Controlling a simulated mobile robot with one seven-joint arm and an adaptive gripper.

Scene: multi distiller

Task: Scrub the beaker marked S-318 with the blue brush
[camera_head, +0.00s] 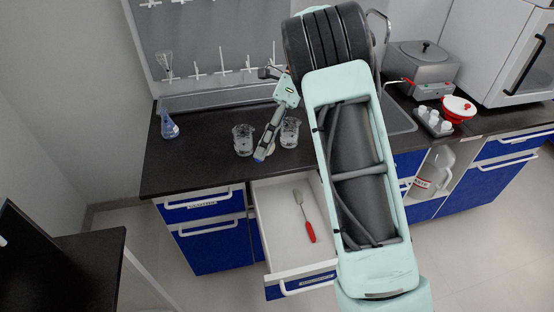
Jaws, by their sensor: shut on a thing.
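Two clear glass beakers stand on the dark counter: a left beaker (242,140) and a right beaker (290,132). Their markings are too small to read, so I cannot tell which is S-318. My gripper (269,140) reaches down between them, nearer the right one. A red-handled brush-like tool (306,218) lies in the open white drawer (272,215).
A blue-filled flask (169,125) stands at the counter's left end. A pegboard (215,45) rises behind. A sink (398,118), a metal bath (420,62), a bottle tray (433,121) and a red-white container (458,108) are at right. The drawer juts out in front.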

